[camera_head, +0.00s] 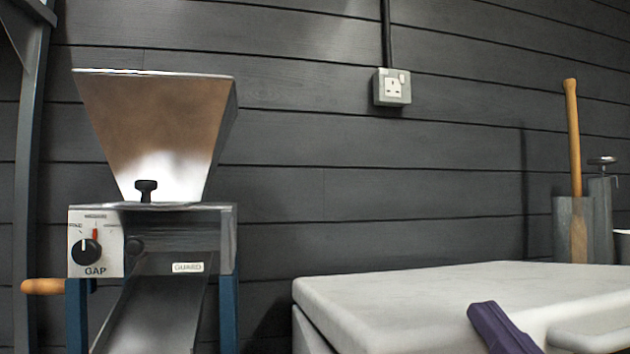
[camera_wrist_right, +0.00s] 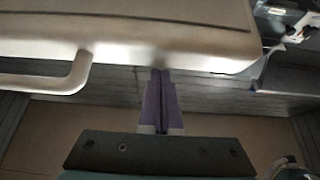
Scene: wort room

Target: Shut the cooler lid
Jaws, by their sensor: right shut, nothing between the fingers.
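The cooler's pale lid (camera_head: 420,292) fills the lower right of the head view, its top nearly level. A little of the white body (camera_head: 303,332) shows under the lid's left edge; I cannot tell whether the lid is fully seated. In the wrist view the lid (camera_wrist_right: 130,38) spans the top, with a rounded handle (camera_wrist_right: 72,78) on its edge. My right gripper (camera_head: 486,310), with purple fingers, is shut and empty at the lid's near edge. In the wrist view its fingertips (camera_wrist_right: 160,74) reach that edge; contact is unclear. My left gripper is not in view.
A grain mill (camera_head: 150,235) with a metal hopper stands left of the cooler. A wooden paddle (camera_head: 573,170) and grey containers stand behind the cooler at right. A socket (camera_head: 391,87) is on the dark plank wall. The space above the lid is clear.

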